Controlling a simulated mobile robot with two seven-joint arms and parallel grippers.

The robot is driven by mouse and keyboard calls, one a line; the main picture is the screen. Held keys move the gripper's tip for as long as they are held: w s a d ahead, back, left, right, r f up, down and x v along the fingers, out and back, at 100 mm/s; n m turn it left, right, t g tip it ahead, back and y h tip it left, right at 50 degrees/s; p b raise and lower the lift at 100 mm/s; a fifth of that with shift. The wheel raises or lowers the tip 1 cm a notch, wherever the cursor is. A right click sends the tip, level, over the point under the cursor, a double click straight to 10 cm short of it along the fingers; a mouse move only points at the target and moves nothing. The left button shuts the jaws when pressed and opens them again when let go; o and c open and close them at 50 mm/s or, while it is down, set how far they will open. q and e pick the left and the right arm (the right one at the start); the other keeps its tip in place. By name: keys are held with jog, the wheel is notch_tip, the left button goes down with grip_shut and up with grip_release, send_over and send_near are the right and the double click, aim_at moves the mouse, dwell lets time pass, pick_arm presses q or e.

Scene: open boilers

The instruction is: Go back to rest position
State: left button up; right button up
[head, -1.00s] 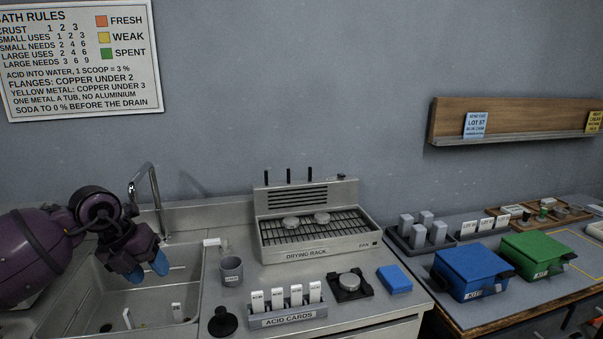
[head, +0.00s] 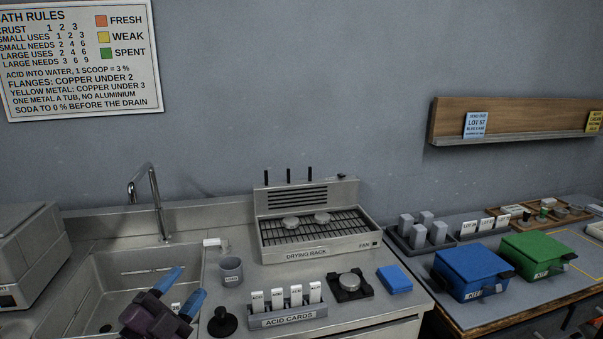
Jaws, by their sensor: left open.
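My left gripper (head: 181,287) is at the bottom left of the head view, over the front right part of the sink (head: 108,272). It is dark purple with blue fingertips. The two fingertips point up and to the right and stand apart, with nothing between them. Most of the arm behind it is out of the picture. My right gripper is not in view.
The faucet (head: 155,203) stands behind the sink. A grey cup (head: 231,270), a black plunger-like knob (head: 223,322) and the acid cards holder (head: 288,316) are right of the gripper. The drying rack (head: 318,252) is farther back. Blue (head: 470,268) and green (head: 538,254) boxes stand at right.

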pick_arm(q)
jog(key=s+a+f+n+g+y, duration=0.5)
jog(key=s+a+f+n+y, duration=0.35)
jog(key=f+n+y, duration=0.4)
jog(key=s+f+n+g+h, duration=0.1)
jog(key=s+f+g, duration=0.25)
jog(key=s, duration=0.25)
jog(key=s+f+n+g, duration=0.2)
jog(key=s+f+g, duration=0.15)
jog(key=s, duration=0.25)
jog(key=s+f+n+g+h, duration=0.1)
jog(key=s+f+g, duration=0.1)
jog(key=s+g, duration=0.35)
jog(key=w+f+t+b, duration=0.3)
jog(key=f+t, duration=0.1)
jog(key=f, duration=0.5)
jog(key=w+d+f+t+b, duration=0.1)
jog(key=w+f+t+b, duration=0.2)
jog(key=f, duration=0.6)
jog(key=shift+d+m+t+h+b, duration=0.15)
jog(key=shift+m+t+h+b, duration=0.25)
jog(key=shift+t+b, duration=0.45)
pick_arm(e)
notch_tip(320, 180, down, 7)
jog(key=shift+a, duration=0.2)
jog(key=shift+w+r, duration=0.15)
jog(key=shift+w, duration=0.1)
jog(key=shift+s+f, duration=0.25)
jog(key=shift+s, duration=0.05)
